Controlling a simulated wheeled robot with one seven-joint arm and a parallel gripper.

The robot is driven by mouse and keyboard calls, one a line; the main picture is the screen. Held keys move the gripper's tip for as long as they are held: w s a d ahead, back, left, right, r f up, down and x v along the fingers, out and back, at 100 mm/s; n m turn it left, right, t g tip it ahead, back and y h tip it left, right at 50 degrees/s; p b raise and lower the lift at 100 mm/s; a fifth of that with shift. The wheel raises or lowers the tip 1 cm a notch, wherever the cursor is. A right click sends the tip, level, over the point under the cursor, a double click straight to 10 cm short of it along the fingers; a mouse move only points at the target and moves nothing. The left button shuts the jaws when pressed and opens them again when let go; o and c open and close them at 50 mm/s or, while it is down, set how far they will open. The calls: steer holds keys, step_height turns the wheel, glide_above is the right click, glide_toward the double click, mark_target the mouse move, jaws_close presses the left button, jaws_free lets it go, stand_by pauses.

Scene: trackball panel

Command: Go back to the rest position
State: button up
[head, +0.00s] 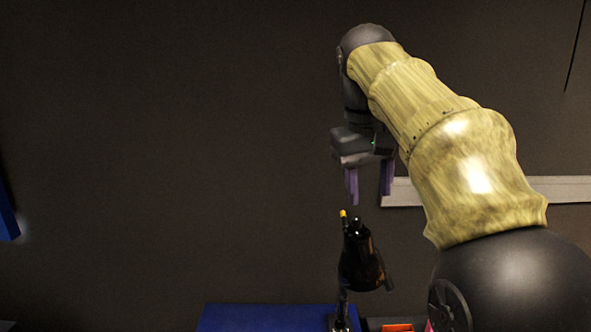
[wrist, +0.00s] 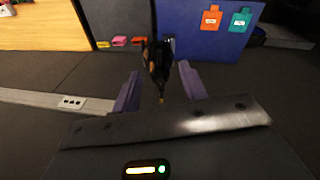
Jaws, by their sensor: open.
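My gripper (head: 369,198) hangs from the arm with its two purple fingers pointing down. The fingers are apart and nothing is held between them. Below it in the head view stands a black lamp-like object (head: 362,262) with a small yellow tip, and a gap shows between it and the fingertips. In the wrist view my gripper (wrist: 160,72) shows both purple fingers spread. The black object (wrist: 157,60) appears between them in the picture, beyond the fingers. No marker of a rest position is visible.
A blue surface (head: 260,318) lies at the bottom of the head view. In the wrist view the blue panel (wrist: 185,40) bears orange and green bottle shapes. A wooden surface (wrist: 45,28) is at upper left. A pale wall strip (head: 560,190) runs behind my arm. Open space lies left.

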step_height(320, 180, down, 21)
steer(key=d+y+b, duration=0.1)
steer(key=d, duration=0.1)
steer(key=s+f+m, duration=0.1)
steer(key=s+f, duration=0.5)
steer(key=f, duration=0.3)
steer(key=s+d+f+m+b, duration=0.1)
steer(key=s+f, duration=0.5)
steer(key=f, duration=0.3)
steer(key=shift+f+m+t+y, duration=0.15)
steer(key=shift+m+t+y, duration=0.15)
steer(key=shift+t, duration=0.1)
